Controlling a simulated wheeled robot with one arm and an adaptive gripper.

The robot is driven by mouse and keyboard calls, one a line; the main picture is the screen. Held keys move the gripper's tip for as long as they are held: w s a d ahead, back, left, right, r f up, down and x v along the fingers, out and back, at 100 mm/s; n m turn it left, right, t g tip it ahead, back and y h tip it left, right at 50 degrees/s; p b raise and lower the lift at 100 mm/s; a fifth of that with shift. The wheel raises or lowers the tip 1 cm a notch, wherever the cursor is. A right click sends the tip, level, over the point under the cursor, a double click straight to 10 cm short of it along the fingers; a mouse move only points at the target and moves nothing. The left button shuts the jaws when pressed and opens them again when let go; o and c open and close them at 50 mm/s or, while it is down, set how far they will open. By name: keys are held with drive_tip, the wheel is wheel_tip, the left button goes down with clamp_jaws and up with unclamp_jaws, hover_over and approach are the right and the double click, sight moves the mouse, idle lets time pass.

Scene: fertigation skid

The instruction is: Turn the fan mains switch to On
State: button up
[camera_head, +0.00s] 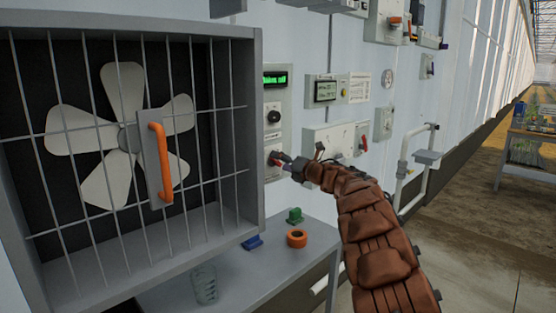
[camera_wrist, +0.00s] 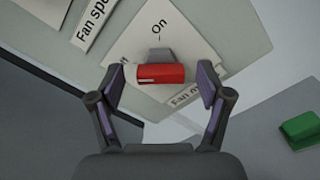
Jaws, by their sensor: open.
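The fan mains switch shows in the wrist view as a red handle (camera_wrist: 160,74) on a grey stub. It sits on a pale plate (camera_wrist: 200,50), with the word "On" above it in that view. My gripper (camera_wrist: 160,88) is open, with one finger on each side of the red handle and gaps on both sides. In the head view my gripper (camera_head: 281,161) is at the lower part of the fan control panel (camera_head: 277,97), where it partly hides the switch. Part of the "Fan m..." label and the other position mark are hidden. I cannot tell the switch's setting.
A fan cage (camera_head: 205,100) with an orange handle (camera_head: 160,162) stands left of the panel. Below is a grey shelf (camera_head: 265,275) with an orange ring (camera_head: 297,238), green block (camera_head: 294,215), blue block (camera_head: 252,242) and glass (camera_head: 204,285). Other control boxes (camera_head: 335,138) are to the right.

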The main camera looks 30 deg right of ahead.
drive_tip(key=shift+x, duration=1)
drive_tip(key=c, duration=1.2)
